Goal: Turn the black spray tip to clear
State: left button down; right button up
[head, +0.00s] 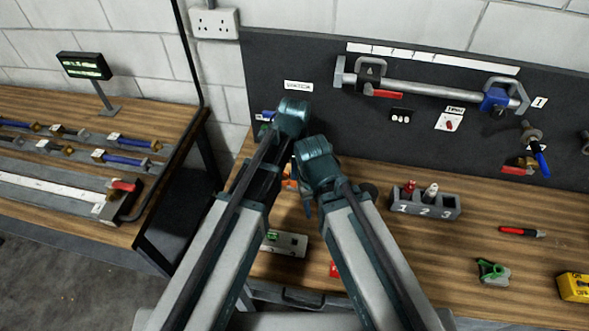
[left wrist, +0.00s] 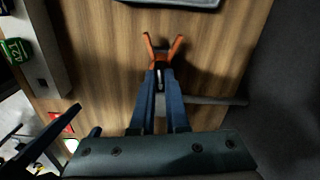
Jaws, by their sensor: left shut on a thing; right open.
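An orange V-shaped guard (left wrist: 163,52) points away over the wooden bench in the left wrist view, with a grey rod-like part (left wrist: 215,100) behind it. Its orange also shows in the head view (head: 289,183), between my arms. My left gripper (left wrist: 161,75) has its blue fingers closed together at the base of the guard. A small black piece, seemingly the spray tip (left wrist: 160,79), shows between them and is mostly hidden; its angle cannot be read. My right gripper (head: 307,205) is open just right of the orange guard, partly hidden by its own wrist.
A grey numbered holder (head: 425,206) with a red and a white piece stands right of my arms. A red and black pen (head: 523,232), a green and grey part (head: 492,271) and a yellow box (head: 575,287) lie farther right. A black panel (head: 330,75) rises behind the bench.

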pick_arm(q)
jog(key=shift+m, duration=1)
jog(key=shift+c, duration=1.4)
grip_release()
jog(key=shift+r, duration=0.1)
pick_arm(e)
jog(key=shift+r, duration=0.15)
pick_arm(q)
notch_tip(320, 180, up, 7)
jog(key=p, duration=0.7)
pick_arm(e)
notch_tip(320, 180, up, 7)
